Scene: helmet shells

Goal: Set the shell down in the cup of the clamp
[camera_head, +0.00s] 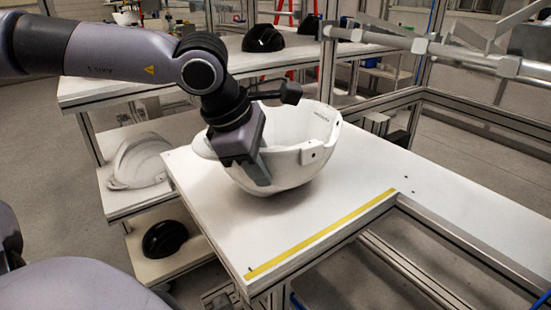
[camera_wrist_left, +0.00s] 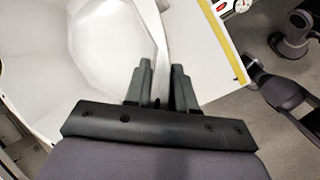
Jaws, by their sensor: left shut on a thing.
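The white helmet shell (camera_head: 300,150) is upside down, its opening facing up, at the near white table. It also shows in the left wrist view (camera_wrist_left: 75,45), filling the upper left. My left gripper (camera_head: 252,168) is shut on its near left rim; in the wrist view the two dark fingers (camera_wrist_left: 160,82) pinch the rim edge between them. The shell's underside is low over the table, with shadow below it; I cannot tell if it touches. I cannot make out a clamp cup; anything under the shell is hidden.
The near table (camera_head: 220,215) has a yellow strip (camera_head: 325,232) along its front edge. Another white shell (camera_head: 140,162) and a black shell (camera_head: 165,238) lie on shelves at left. Black shells (camera_head: 263,38) stand on the back table. A metal bar (camera_head: 470,55) crosses the upper right.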

